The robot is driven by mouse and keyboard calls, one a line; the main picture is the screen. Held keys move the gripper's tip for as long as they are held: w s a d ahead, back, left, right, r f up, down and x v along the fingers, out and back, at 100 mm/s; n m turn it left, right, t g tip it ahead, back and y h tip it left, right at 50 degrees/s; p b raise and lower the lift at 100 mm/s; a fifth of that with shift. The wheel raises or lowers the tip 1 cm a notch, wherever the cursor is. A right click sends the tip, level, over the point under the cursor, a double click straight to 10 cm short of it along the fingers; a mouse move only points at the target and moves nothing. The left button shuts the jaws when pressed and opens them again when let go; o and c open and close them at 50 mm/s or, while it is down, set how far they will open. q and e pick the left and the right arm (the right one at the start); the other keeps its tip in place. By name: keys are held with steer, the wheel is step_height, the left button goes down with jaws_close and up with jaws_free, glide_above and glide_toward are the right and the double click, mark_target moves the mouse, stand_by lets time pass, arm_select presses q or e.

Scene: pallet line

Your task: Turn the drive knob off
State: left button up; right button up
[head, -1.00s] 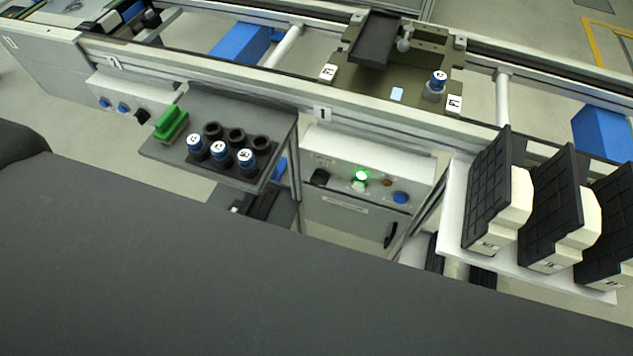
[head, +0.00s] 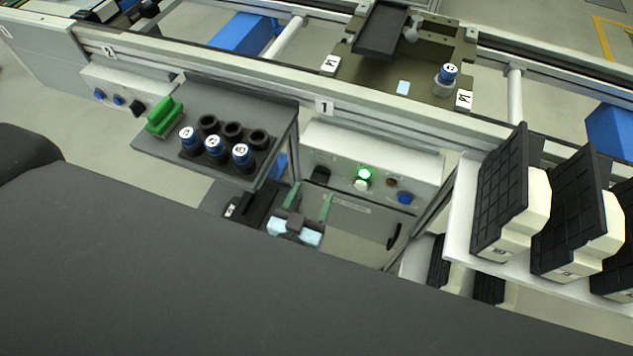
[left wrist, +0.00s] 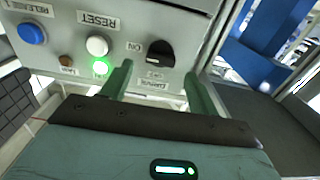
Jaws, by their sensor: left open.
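The black drive knob (head: 320,174) is on the left part of the white control panel (head: 345,158). In the left wrist view, the knob (left wrist: 160,53) shows at upper middle, with an "ON" label beside it on the left. A pale mark shows on the knob's left side, but its exact setting is hard to read. My left gripper (head: 309,201) is below and in front of the panel, its two green fingers apart and empty. In the left wrist view, the fingers (left wrist: 157,82) point toward the knob, apart from it. My right gripper is not in view.
A lit green lamp (head: 364,174), a white reset button (left wrist: 97,46) and a blue button (head: 405,198) share the panel. A grey shelf (head: 265,110) with blue-capped parts overhangs at left. A rack of black-and-cream units (head: 515,200) stands at right.

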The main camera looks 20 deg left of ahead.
mark_target(318, 182)
arm_select(q)
steer(key=shift+w+d, duration=0.1)
steer(key=shift+w, duration=1.85)
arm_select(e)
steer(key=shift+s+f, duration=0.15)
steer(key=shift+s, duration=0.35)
arm_select(q)
steer(key=shift+c, duration=0.3)
steer(key=c, duration=0.9)
steer(key=shift+c, duration=0.2)
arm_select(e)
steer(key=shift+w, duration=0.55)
